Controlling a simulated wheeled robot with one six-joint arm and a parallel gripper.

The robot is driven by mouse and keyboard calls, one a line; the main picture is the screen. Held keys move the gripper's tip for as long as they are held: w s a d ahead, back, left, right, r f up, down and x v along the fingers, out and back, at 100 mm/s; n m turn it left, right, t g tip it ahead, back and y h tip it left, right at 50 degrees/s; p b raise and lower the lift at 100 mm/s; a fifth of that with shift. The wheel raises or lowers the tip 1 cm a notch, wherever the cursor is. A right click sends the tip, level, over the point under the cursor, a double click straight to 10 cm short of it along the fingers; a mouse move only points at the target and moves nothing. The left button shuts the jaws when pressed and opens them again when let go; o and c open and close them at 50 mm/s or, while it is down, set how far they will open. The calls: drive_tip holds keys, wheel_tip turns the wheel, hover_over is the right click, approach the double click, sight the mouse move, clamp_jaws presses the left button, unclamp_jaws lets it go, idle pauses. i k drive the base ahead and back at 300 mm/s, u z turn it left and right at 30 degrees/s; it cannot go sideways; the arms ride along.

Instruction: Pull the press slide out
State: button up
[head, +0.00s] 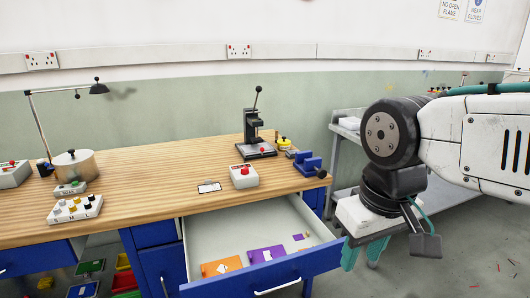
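The black hand press (253,128) stands upright at the back right of the wooden bench, its lever pointing up. A flat grey-black base with a red spot (262,150) lies at its foot; I cannot tell how far any slide sticks out of it. My gripper (363,254) hangs at the right, in front of the bench and well apart from the press. Its two teal fingers point down with a gap between them, and nothing shows in the gap.
An open drawer (318,262) juts from the bench front, holding orange and purple flat pieces. A box with a red button (243,176), a blue block fixture (309,163) and a yellow-topped item (284,143) stand near the press. A grey side table (345,135) is behind my arm.

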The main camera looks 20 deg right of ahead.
sight(258, 147)
drive_tip(key=k, duration=1.2)
drive_tip(key=z, duration=0.75)
drive_tip(key=i, duration=1.25)
drive_tip(key=u, duration=0.55)
drive_tip(key=i, duration=0.75)
drive_tip(key=u, duration=0.75)
